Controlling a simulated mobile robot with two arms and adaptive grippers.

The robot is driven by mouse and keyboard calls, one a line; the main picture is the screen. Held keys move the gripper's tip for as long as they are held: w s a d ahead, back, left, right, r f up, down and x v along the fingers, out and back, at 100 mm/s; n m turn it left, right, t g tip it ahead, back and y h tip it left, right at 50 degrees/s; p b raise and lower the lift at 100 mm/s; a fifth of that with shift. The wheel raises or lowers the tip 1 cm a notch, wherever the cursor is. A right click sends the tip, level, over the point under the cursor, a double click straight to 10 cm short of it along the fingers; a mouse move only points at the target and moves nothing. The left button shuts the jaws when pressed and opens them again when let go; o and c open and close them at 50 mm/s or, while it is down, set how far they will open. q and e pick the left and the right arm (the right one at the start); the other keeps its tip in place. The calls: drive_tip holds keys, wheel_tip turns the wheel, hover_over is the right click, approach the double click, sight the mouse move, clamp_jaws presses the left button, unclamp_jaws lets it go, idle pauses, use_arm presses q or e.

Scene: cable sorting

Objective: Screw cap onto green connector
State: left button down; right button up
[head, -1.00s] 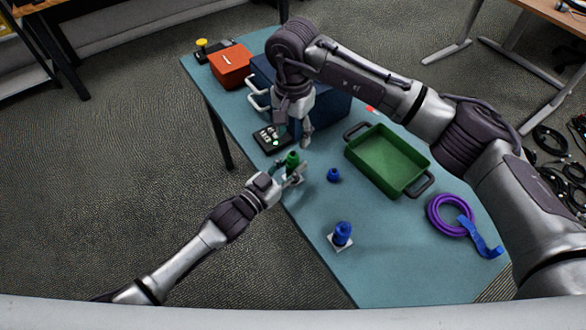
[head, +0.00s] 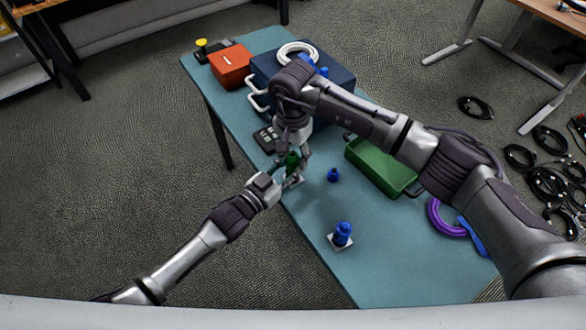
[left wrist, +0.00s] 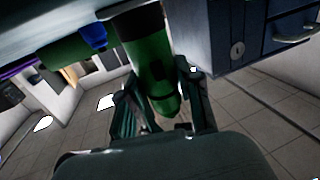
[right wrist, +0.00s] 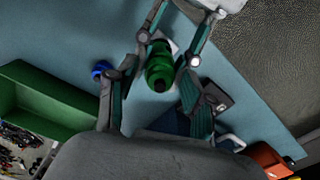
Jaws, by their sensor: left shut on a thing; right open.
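The green connector (head: 291,160) stands upright over the table's left edge in the head view. My left gripper (head: 285,172) is shut on it from the near left. In the left wrist view the green body (left wrist: 150,70) sits between the fingers, with a dark band near its upper end. My right gripper (head: 303,154) is open right beside it. In the right wrist view the connector (right wrist: 159,68) lies between the open right fingers, with visible room on both sides. I cannot tell a separate cap from the connector's body.
A small blue piece (head: 333,175) and a blue piece on a white plate (head: 342,236) stand to the right. A dark blue toolbox (head: 337,95) and black device (head: 266,139) are behind.

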clamp_jaws()
drive_tip(key=shift+o, duration=0.5)
unclamp_jaws()
drive_tip(key=shift+r, duration=2.2)
wheel_tip(320, 180, up, 4)
drive_tip(key=shift+f, duration=0.2)
drive_tip(key=shift+c, duration=0.5)
